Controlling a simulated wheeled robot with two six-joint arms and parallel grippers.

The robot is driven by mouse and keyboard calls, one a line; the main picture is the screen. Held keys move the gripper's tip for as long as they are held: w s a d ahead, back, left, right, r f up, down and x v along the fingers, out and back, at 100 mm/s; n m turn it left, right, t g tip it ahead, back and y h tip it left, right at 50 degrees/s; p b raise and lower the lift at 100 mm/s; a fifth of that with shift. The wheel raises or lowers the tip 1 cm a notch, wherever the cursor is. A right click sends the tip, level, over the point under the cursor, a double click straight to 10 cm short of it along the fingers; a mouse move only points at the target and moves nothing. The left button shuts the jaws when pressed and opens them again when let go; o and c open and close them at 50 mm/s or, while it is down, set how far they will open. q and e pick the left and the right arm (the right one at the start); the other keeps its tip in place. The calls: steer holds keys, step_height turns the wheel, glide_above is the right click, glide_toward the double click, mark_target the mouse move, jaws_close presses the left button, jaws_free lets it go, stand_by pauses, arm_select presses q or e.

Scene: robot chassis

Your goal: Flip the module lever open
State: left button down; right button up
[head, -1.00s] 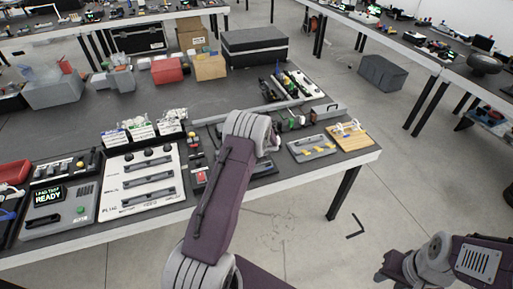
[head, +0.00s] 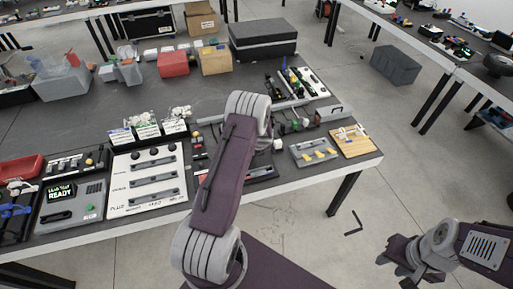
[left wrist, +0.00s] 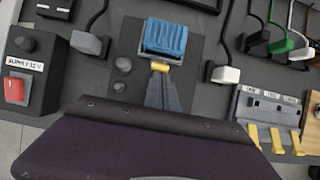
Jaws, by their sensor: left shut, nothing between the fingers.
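In the left wrist view a blue ribbed module (left wrist: 166,38) sits in a grey frame on a dark plate (left wrist: 195,88). A small yellow piece (left wrist: 160,67) shows at its near edge; it looks like a lever tab, but I cannot tell its angle. My left gripper (left wrist: 162,82) is shut and empty, its grey fingers just below the yellow piece; I cannot tell whether they touch it. In the head view my own arm hides the left fingers and the module. My right gripper (head: 390,258) hangs over the floor, clear of the table; its finger gap is unclear.
A grey panel (left wrist: 252,101) with several yellow levers stands to the right, also in the head view (head: 313,152). A box with a red switch (left wrist: 14,90) is at the left. Cables with plugs (left wrist: 226,74) lie around the plate. A wooden board (head: 352,142) lies near the table's right edge.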

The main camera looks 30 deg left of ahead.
arm_select(q)
steer(key=shift+w+a, duration=0.15)
steer(key=shift+s+r, duration=0.2)
steer(key=shift+w+r+p, duration=0.1)
steer(key=shift+r+p, duration=0.55)
arm_select(e)
steer(key=shift+a+r, duration=0.1)
steer(key=shift+r, duration=0.7)
arm_select(q)
steer(key=shift+r, duration=0.1)
